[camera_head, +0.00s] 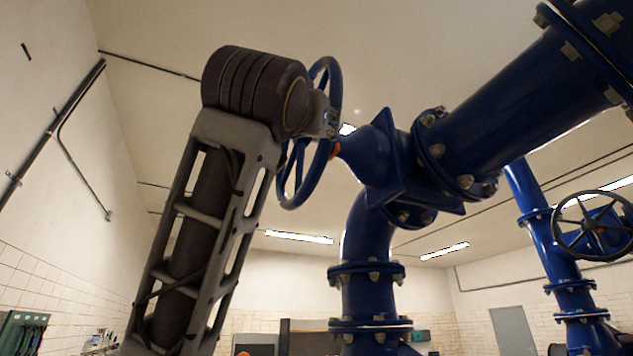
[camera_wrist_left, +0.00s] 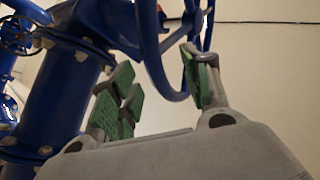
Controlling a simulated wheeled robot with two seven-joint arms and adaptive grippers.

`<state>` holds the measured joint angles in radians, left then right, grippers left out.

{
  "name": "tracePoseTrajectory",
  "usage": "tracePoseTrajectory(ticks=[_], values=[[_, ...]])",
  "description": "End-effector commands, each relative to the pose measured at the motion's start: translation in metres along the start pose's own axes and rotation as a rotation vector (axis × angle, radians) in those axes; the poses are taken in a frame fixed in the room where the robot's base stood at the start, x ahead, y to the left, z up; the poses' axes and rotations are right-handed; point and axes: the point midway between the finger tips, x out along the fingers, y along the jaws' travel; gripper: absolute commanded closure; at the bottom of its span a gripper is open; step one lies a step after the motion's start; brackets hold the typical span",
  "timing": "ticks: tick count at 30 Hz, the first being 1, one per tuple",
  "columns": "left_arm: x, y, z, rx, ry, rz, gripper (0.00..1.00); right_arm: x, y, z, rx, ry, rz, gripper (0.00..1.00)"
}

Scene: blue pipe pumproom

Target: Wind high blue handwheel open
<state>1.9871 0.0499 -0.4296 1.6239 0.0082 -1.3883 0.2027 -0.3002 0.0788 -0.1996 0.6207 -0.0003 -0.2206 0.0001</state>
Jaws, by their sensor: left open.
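The high blue handwheel (camera_head: 336,88) stands nearly edge-on on the left end of the blue valve body (camera_head: 385,160). My left arm reaches up from below, and its wrist covers part of the wheel's left side. My left gripper (camera_head: 326,118) is at the wheel, mostly hidden behind the wrist in the head view. In the left wrist view the gripper (camera_wrist_left: 156,78) is open, with green pads apart. The blue wheel rim (camera_wrist_left: 152,62) passes between or just behind the fingers; I cannot tell whether they touch it. My right gripper is not in view.
A thick blue flanged pipe (camera_head: 510,105) runs to the upper right, and a vertical blue pipe (camera_head: 367,300) drops below the valve. A second, dark handwheel (camera_head: 590,225) is at the right. Free air lies left of my arm, before the white wall.

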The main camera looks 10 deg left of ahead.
Motion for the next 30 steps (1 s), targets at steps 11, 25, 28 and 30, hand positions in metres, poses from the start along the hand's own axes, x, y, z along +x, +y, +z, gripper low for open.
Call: tracePoseTrajectory(ticks=[11,25,28,30], values=[[-0.02,-0.011,0.064,0.152,0.054,0.038,0.52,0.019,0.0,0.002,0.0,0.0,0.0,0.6],[-0.038,-0.017,0.097,0.259,0.097,0.051,0.52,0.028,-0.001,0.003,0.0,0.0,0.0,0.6],[-0.038,-0.017,0.096,0.259,0.097,0.051,0.52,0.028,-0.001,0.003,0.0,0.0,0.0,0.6],[-0.037,-0.017,0.096,0.259,0.097,0.051,0.52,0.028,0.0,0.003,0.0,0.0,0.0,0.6]])
